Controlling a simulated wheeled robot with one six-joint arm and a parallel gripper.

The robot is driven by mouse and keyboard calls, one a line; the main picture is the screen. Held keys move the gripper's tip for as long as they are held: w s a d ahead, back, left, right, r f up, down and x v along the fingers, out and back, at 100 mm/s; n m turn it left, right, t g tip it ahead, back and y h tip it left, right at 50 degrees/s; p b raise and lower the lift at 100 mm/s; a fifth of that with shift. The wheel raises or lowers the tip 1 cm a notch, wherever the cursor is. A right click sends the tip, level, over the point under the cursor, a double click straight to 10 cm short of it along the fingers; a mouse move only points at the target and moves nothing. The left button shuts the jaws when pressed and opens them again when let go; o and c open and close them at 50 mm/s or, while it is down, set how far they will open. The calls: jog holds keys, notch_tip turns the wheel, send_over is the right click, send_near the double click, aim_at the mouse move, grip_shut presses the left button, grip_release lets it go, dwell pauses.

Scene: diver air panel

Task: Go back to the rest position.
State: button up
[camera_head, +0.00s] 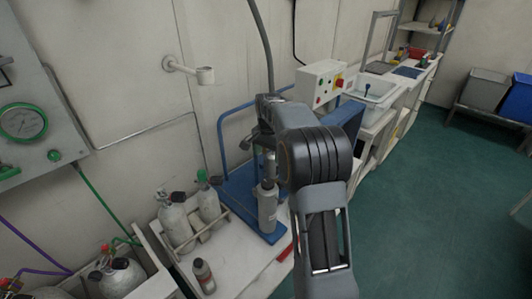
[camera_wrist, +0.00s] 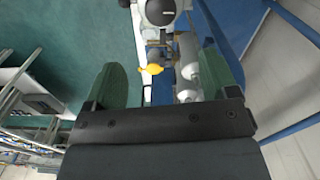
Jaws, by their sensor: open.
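My gripper shows in the wrist view (camera_wrist: 165,72) with its two green fingers apart. Beyond the gap are grey cylinders (camera_wrist: 187,60), a yellow knob (camera_wrist: 153,69) and a round white part with a dark centre (camera_wrist: 160,11). I see nothing held between the fingers. In the head view my arm reaches forward over the right side of the white bench, and the arm's links hide the fingers. A grey cylinder (camera_head: 267,207) stands upright below the arm's end. I cannot tell whether the gripper touches anything.
Two cylinders (camera_head: 176,223) stand in a rack on the white bench (camera_head: 238,262), near a small grey bottle (camera_head: 203,276). A gauge panel (camera_head: 25,125) is at left. Green floor (camera_head: 425,190) is open at right.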

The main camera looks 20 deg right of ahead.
jog(key=s+a+r+n+t+p, duration=0.1)
jog(key=s+a+n, duration=0.4)
jog(key=s, duration=0.7)
jog(key=s+a+r+n+t+p, duration=0.2)
jog(key=s+a+n, duration=0.4)
jog(key=s, duration=0.7)
jog(key=shift+a+r+t, duration=0.25)
jog(key=shift+r+t, duration=0.05)
jog(key=shift+r, duration=0.1)
